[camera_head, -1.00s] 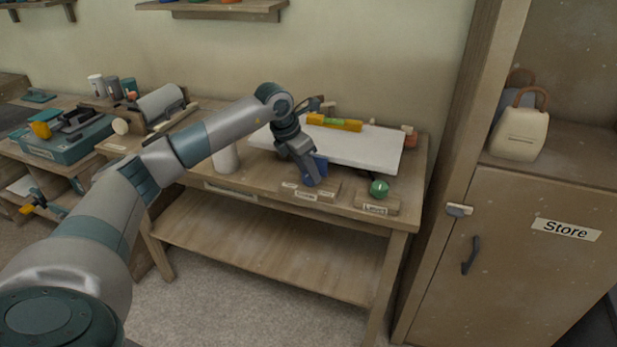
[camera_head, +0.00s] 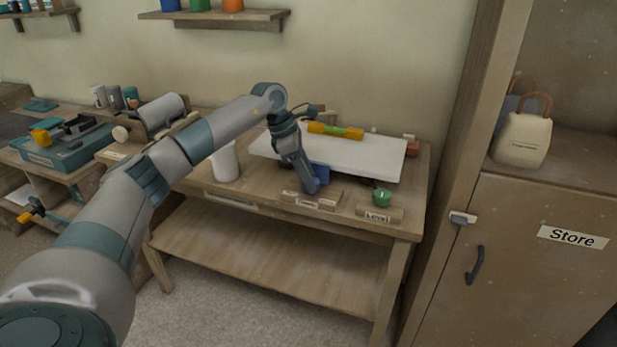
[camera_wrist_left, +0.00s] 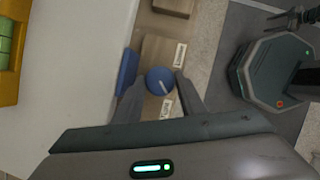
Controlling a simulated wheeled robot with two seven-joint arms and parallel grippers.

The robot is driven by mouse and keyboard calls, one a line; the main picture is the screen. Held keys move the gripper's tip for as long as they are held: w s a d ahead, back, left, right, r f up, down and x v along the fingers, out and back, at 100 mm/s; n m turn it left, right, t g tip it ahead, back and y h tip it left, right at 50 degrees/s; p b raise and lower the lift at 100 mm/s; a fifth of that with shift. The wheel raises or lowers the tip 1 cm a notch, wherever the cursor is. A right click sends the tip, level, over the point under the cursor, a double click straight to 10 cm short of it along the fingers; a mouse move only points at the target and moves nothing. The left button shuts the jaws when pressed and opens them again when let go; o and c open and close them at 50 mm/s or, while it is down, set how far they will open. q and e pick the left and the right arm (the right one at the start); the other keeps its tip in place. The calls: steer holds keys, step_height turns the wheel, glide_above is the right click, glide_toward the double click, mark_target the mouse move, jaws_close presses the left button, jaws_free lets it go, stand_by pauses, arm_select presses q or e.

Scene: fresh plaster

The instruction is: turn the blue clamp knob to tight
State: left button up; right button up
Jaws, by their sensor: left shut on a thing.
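The blue clamp knob (camera_wrist_left: 159,81) shows in the left wrist view as a round knob with a pale pointer line slanting to the lower right. My left gripper (camera_wrist_left: 156,82) is shut on it, with one finger on each side. In the head view the left gripper (camera_head: 311,189) points down at the wooden clamp block (camera_head: 330,195) on the bench's front edge and hides the knob. Small pale labels (camera_wrist_left: 180,55) sit beside the knob; their words are too small to read surely.
A blue block (camera_head: 321,172) stands just behind the gripper. A white board (camera_head: 345,152) carries a yellow level (camera_head: 335,130). A green knob (camera_head: 381,197) is to the right, and a white cylinder (camera_head: 225,162) to the left. A store cabinet (camera_head: 540,260) closes the right side.

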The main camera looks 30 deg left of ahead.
arm_select(q)
steer(key=o, duration=1)
steer(key=shift+o, duration=0.2)
steer(key=shift+n, duration=0.3)
